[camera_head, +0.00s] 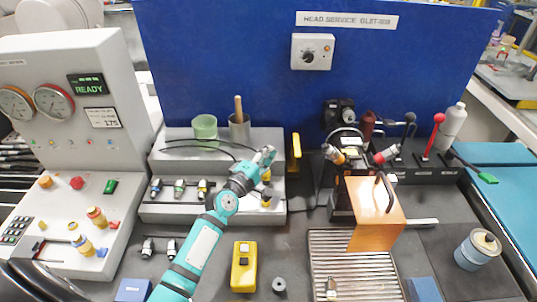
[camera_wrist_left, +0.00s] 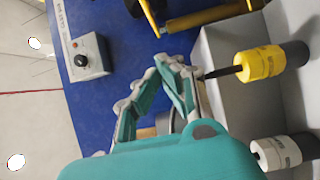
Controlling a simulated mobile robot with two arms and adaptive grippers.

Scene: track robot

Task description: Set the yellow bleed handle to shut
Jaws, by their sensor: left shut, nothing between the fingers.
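A yellow bar-shaped handle (camera_head: 294,152) stands upright at the right end of the grey stepped block, in front of the blue panel. It also shows along the top of the left wrist view (camera_wrist_left: 205,18). My left gripper (camera_head: 267,154) is left of this handle and apart from it. In the left wrist view its fingertips (camera_wrist_left: 172,65) meet with nothing between them. A yellow fitting with a dark stem (camera_wrist_left: 258,65) is near the fingers there, apart from them. Any marking for the handle's position is not readable. My right gripper is not in view.
A green cup (camera_head: 205,127) and a grey cup with a wooden stick (camera_head: 240,128) stand on the block behind my arm. An orange panel (camera_head: 375,205) stands to the right. A yellow device (camera_head: 244,267) lies in front. A dial box (camera_head: 312,52) is on the blue panel.

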